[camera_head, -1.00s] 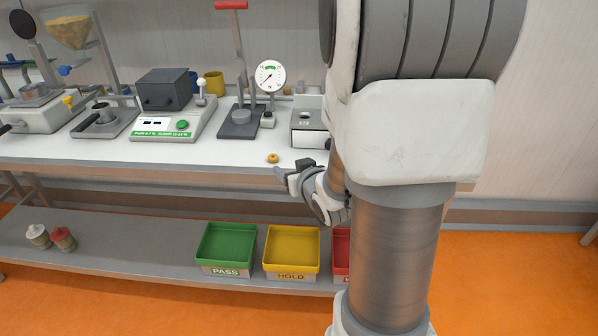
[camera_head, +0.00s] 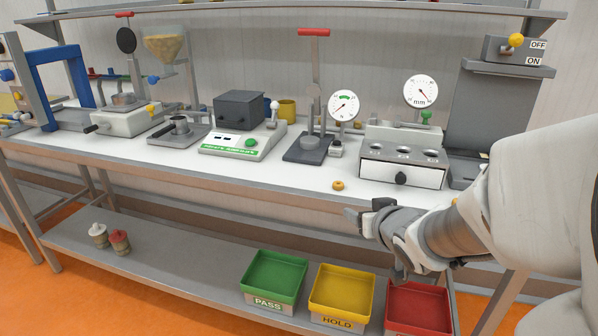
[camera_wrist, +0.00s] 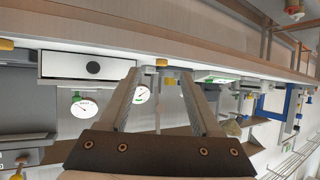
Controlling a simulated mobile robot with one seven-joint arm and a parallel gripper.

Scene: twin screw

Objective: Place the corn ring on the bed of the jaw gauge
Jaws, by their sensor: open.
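A small yellow-orange ring (camera_head: 338,185), which looks like the corn ring, lies on the front part of the white bench. It also shows in the wrist view, as a yellow piece (camera_wrist: 161,62) beyond the gap between my fingers. My gripper (camera_head: 362,217) is open and empty, in front of the bench edge, a little right of the ring and apart from it. A round dial marked mm (camera_head: 420,90), with a green knob below it, stands behind a drawer box; it may belong to the jaw gauge.
The drawer box (camera_head: 402,174) has several holes on top. A press with a red handle (camera_head: 313,32) and another dial (camera_head: 343,106) stand left of it. Green, yellow and red bins (camera_head: 418,308) stand below.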

